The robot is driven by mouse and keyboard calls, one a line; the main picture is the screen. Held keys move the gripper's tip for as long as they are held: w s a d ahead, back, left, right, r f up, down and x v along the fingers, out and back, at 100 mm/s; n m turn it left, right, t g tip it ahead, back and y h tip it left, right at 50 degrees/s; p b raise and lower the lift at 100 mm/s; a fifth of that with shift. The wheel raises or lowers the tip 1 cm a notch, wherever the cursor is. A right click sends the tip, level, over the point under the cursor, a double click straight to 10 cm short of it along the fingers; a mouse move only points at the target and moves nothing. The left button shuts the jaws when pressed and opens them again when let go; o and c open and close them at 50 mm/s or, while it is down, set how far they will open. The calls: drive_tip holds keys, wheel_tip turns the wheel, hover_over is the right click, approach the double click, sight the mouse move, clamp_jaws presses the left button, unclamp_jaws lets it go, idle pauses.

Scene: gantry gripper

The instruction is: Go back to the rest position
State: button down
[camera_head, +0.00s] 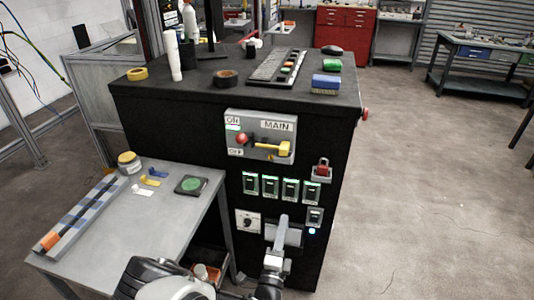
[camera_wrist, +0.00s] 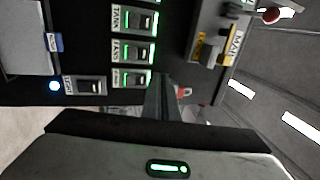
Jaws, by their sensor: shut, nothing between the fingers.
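My gripper (camera_head: 283,222) is in front of the lower part of the black cabinet (camera_head: 180,125), its fingers together and empty. In the wrist view, the dark fingers (camera_wrist: 164,92) reach up from the gripper body, which carries a green light. They point toward the cabinet front, near the row of lit switches (camera_wrist: 133,50). Whether the fingertips touch the cabinet cannot be told. In the head view, the gripper partly covers a grey plate (camera_head: 294,237) on the cabinet front.
The main switch panel (camera_head: 259,136) with a yellow handle is above the switches (camera_head: 270,186). A red padlock (camera_head: 322,168) hangs at right. A grey side table (camera_head: 160,212) with tools stands at left. Open floor (camera_head: 420,200) lies to the right.

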drive_tip(key=s+d+r+m+g+h, duration=0.1)
drive_tip(key=d+r+m+g+h, duration=0.5)
drive_tip(key=m, duration=0.4)
drive_tip(key=s+d+r+m+g+y, duration=0.1)
drive_tip(key=s+d+r+m+g, duration=0.3)
drive_tip(key=s+r+m+g, duration=0.55)
drive_tip(key=s+d+r+m+g+y, duration=0.1)
drive_tip(key=s+d+r+m+g, duration=0.3)
drive_tip(key=m, duration=1.1)
drive_tip(key=s+a+r+m+t+y, duration=0.3)
drive_tip(key=s+a+r+m+y, duration=0.15)
drive_tip(key=r+m, duration=0.3)
drive_tip(key=s+a+r+m+t+y, duration=0.35)
drive_tip(key=a+r+m+y, duration=0.25)
drive_tip(key=m, duration=0.2)
wheel_tip(320, 180, up, 12)
drive_tip(key=g+p, duration=0.1)
drive_tip(key=p, duration=1.1)
drive_tip(key=shift+s+d+r+p, duration=0.15)
drive_tip(key=shift+s+p, duration=0.15)
drive_tip(key=shift+p, duration=0.05)
